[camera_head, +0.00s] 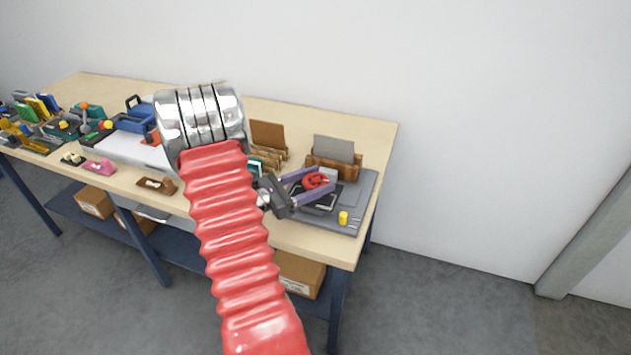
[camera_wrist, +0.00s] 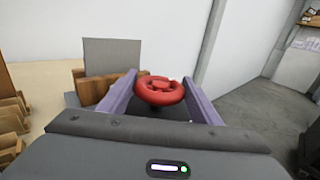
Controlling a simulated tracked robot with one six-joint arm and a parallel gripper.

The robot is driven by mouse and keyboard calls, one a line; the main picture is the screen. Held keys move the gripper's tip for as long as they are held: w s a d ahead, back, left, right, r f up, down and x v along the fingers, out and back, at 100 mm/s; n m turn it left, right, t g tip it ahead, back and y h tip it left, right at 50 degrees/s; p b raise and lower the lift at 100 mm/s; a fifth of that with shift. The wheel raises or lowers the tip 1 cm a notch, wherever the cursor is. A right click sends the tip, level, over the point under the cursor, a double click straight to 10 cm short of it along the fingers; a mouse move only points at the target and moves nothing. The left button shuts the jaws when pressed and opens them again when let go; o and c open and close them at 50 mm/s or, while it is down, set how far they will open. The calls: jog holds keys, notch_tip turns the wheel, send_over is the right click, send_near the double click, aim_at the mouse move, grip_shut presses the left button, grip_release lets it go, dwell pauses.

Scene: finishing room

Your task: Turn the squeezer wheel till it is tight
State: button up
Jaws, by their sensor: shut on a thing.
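The squeezer wheel (camera_head: 316,180) is a small red handwheel on a dark device, which stands on a grey board (camera_head: 352,215) at the right end of the workbench. In the wrist view the red wheel (camera_wrist: 159,91) sits between the two purple fingers. My gripper (camera_head: 314,184) is shut on the wheel, with one finger on each side of it; it also shows in the wrist view (camera_wrist: 160,92). The device's lower part is largely hidden by the fingers and the gripper body.
A wooden holder with a grey plate (camera_head: 334,149) stands just behind the wheel. Wooden racks (camera_head: 268,137) are to the left. The workbench (camera_head: 384,135) is crowded further left. A white wall is behind.

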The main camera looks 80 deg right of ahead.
aim_at(315, 179)
jog(key=shift+w+m+g+y, duration=0.1)
jog(key=shift+m+g+y, duration=0.5)
jog(key=shift+y, duration=0.1)
jog(key=o, duration=1)
jog(key=shift+o, duration=0.2)
jog(key=shift+r, duration=0.15)
notch_tip(315, 179, up, 10)
jog(key=shift+f, duration=0.15)
